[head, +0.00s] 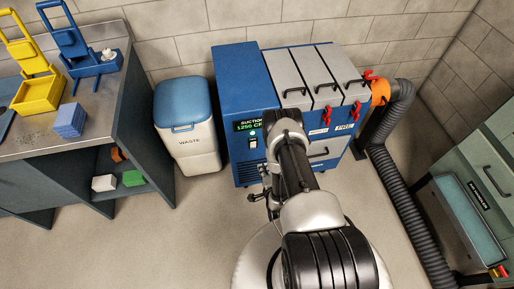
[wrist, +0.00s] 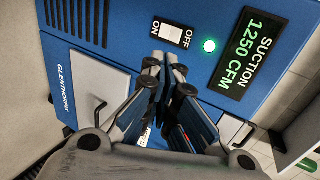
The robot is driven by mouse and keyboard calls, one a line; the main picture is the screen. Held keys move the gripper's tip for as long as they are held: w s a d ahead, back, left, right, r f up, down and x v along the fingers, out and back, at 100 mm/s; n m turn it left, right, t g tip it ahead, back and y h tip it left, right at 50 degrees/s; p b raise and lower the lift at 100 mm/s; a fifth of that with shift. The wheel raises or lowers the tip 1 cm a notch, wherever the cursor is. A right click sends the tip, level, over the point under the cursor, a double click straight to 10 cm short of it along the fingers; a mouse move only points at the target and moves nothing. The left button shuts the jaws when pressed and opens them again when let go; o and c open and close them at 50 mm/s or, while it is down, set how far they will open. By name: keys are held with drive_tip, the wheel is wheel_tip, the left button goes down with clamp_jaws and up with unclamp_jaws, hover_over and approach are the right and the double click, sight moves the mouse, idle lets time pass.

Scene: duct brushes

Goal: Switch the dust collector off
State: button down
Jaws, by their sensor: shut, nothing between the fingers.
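The blue dust collector (head: 240,78) stands against the back wall in the head view. Its front panel fills much of the wrist view (wrist: 125,62). A white rocker switch (wrist: 171,33) sits between the ON and OFF labels; which side is pressed in is unclear. A round green lamp (wrist: 209,45) beside it is lit. The display (wrist: 246,52) reads SUCTION 1250 CFM. My gripper (wrist: 165,60) is shut and empty, its tips just below the switch in the wrist view. Whether they touch the panel I cannot tell. In the head view my arm covers part of the collector's front.
A white waste bin (head: 190,140) with a blue lid stands left of the collector. A workbench (head: 100,100) is further left. A grey hose (head: 405,190) runs down the right side from an orange coupling (head: 378,91). A greenish cabinet (head: 475,190) stands at right.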

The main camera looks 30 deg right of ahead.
drive_tip(key=b, duration=0.4)
approach(256, 144)
wheel_tip(256, 144, down, 3)
drive_tip(key=w, duration=0.2)
drive_tip(key=w+d+b, duration=0.1)
drive_tip(key=w, duration=0.1)
drive_tip(key=shift+w+d, duration=0.2)
drive_tip(key=shift+w, duration=0.1)
drive_tip(key=shift+w+d+r, duration=0.1)
drive_tip(key=shift+w+r, duration=0.05)
drive_tip(key=shift+w, duration=0.25)
